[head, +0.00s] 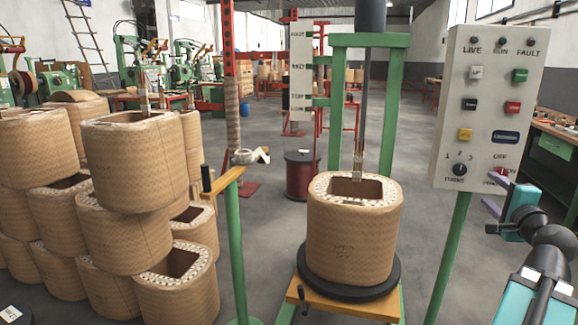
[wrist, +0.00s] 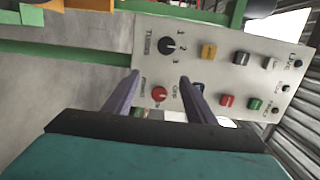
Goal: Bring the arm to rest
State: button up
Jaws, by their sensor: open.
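My gripper (head: 493,192) is at the right of the head view, in front of the lower right corner of the grey control panel (head: 488,110). Its two purple fingers are apart and nothing is between their tips. In the wrist view the fingers (wrist: 160,77) stand on either side of the panel's red power knob (wrist: 159,94). I cannot tell whether they touch the panel. The black three-position knob (head: 460,170) is to the left of my gripper in the head view.
A paper-wrapped coil (head: 352,238) sits upright on a black turntable (head: 310,275) in a green frame (head: 338,100). Several stacked coils (head: 128,172) fill the left. A workbench (head: 556,148) stands at the right edge.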

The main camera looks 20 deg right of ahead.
jog(key=w+a+f+n+g+y+p, duration=0.15)
jog(key=w+a+f+y+p, duration=0.25)
jog(key=w+a+f, duration=0.5)
jog(key=w+a+f+n+t+y+p, duration=0.15)
jog(key=w+a+f+y+p, duration=0.35)
jog(key=w+a, duration=0.55)
jog(key=w+a+f+n+g+y+p, duration=0.2)
jog(key=a+f+n+g+p, duration=0.1)
jog(key=a+f, duration=0.8)
jog(key=w+a+f+n+g+y+p, duration=0.1)
jog(key=w+a+f+n+g+p, duration=0.15)
jog(key=a+f, duration=0.85)
jog(key=s+a+f+n+g+y+p, duration=0.1)
jog(key=s+a+f+n+g+p, duration=0.25)
jog(key=s+a+f, duration=0.45)
jog(key=s+a+f+n+g+p, duration=0.3)
jog(key=s+a+f+g, duration=0.2)
jog(key=s+a, duration=0.55)
jog(key=s+a+f+n+g+h+p, duration=0.1)
jog(key=s+a+f+n+g, duration=0.1)
jog(key=s, duration=0.4)
jog(key=s+a+f+n+g+p, duration=0.1)
jog(key=s+a+f+n+g, duration=0.15)
jog(key=s, duration=0.35)
jog(key=s+d+n+g+h, duration=0.2)
jog(key=s+d+n+h, duration=0.1)
jog(key=s+d, duration=0.3)
jog(key=shift+s+d+f+n, duration=0.15)
jog(key=shift+s+f+n, duration=0.25)
jog(key=shift+s+n, duration=0.45)
